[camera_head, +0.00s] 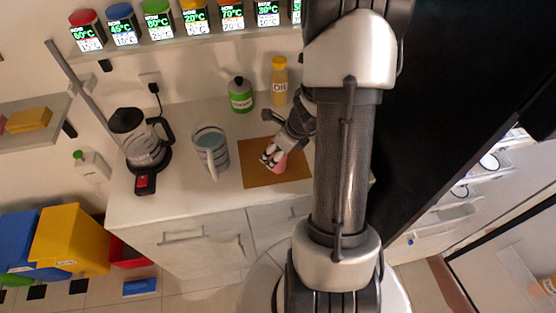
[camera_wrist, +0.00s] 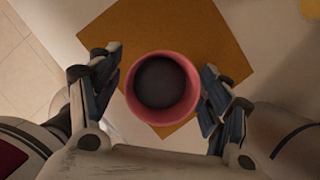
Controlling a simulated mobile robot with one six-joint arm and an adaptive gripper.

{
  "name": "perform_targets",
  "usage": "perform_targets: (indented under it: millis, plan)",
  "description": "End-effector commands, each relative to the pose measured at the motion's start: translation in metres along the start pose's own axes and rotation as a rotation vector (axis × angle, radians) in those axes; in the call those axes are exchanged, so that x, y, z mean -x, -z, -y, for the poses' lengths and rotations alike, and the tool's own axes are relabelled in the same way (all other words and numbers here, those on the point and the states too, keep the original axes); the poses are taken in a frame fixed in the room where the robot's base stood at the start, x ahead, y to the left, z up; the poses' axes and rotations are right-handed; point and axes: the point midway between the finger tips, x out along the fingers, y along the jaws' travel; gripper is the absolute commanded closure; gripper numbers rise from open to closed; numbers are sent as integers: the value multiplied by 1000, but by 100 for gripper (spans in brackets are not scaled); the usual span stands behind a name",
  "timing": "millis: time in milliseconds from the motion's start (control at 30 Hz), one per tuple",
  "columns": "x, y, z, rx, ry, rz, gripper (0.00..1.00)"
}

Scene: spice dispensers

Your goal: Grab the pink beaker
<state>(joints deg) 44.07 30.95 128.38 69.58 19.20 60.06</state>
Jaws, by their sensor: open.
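The pink beaker (camera_wrist: 162,88) stands upright in the middle of the wrist view, seen from above, with a dark inside. It is over the brown mat (camera_wrist: 195,35). My gripper (camera_wrist: 160,85) is open, with one finger on each side of the beaker and a small gap at both sides. In the head view my gripper (camera_head: 271,157) is low over the mat (camera_head: 262,178) on the counter. Only a small part of the pink beaker (camera_head: 281,166) shows there, and the gripper hides the rest.
A glass measuring jug (camera_head: 210,150) stands left of the mat, and a coffee maker (camera_head: 143,145) farther left. A green-labelled bottle (camera_head: 240,95) and a yellow oil bottle (camera_head: 279,82) stand behind. Spice dispensers (camera_head: 160,22) line the shelf above. The counter front is clear.

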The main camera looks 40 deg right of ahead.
Motion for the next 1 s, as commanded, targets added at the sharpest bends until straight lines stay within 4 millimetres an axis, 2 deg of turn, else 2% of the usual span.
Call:
perform_targets:
  millis: [233, 1000]
  plan:
    - [-1, -1, 0, 1, 1, 1, 29]
    - [-1, 0, 0, 0, 0, 0, 80]
